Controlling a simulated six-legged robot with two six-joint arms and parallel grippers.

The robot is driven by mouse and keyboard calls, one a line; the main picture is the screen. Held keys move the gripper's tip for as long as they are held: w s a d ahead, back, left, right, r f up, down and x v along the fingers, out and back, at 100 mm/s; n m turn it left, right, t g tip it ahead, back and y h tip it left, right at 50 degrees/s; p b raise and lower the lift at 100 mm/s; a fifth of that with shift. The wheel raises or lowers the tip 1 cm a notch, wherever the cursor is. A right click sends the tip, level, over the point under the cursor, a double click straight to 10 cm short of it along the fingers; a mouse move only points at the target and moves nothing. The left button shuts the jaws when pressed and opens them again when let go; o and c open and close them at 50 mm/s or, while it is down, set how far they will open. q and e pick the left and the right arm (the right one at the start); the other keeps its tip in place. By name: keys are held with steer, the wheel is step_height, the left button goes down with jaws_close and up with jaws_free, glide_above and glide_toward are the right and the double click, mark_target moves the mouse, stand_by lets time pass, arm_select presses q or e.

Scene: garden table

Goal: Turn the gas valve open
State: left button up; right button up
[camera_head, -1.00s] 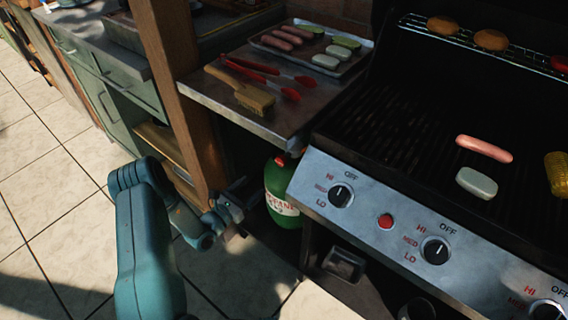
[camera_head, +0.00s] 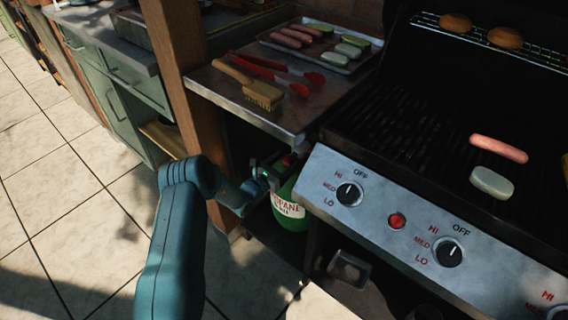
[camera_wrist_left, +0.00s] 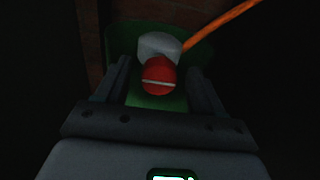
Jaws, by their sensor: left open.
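The gas valve is a red knob (camera_wrist_left: 159,76) with a pale line across it, on top of the green propane bottle (camera_head: 290,207) under the side shelf. A grey fitting (camera_wrist_left: 160,45) and an orange hose (camera_wrist_left: 222,24) show behind the knob in the left wrist view. My left gripper (camera_head: 276,167) is at the bottle's top in the head view. In the left wrist view its two fingers (camera_wrist_left: 163,88) stand apart on either side of the knob, with gaps visible; no contact shows. My right gripper is not in view.
The metal side shelf (camera_head: 222,98) overhangs the bottle and holds a brush (camera_head: 262,95), red tongs (camera_head: 270,70) and a food tray (camera_head: 320,60). A wooden post (camera_head: 190,90) stands left of the bottle. The grill's control panel (camera_head: 395,215) is at its right.

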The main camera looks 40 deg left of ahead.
arm_select(q)
steer(key=c, duration=1)
steer(key=n+b, duration=0.1)
steer(key=n, duration=0.3)
steer(key=shift+a+f, duration=0.1)
steer(key=n+b, duration=0.1)
steer(key=n, duration=0.3)
steer(key=shift+n, duration=0.3)
steer(key=n, duration=0.4)
steer(key=shift+a+f+n+b, duration=0.1)
steer(key=shift+n+b, duration=0.2)
steer(key=shift+b, duration=0.05)
steer(key=n, duration=0.4)
steer(key=shift+n, duration=0.4)
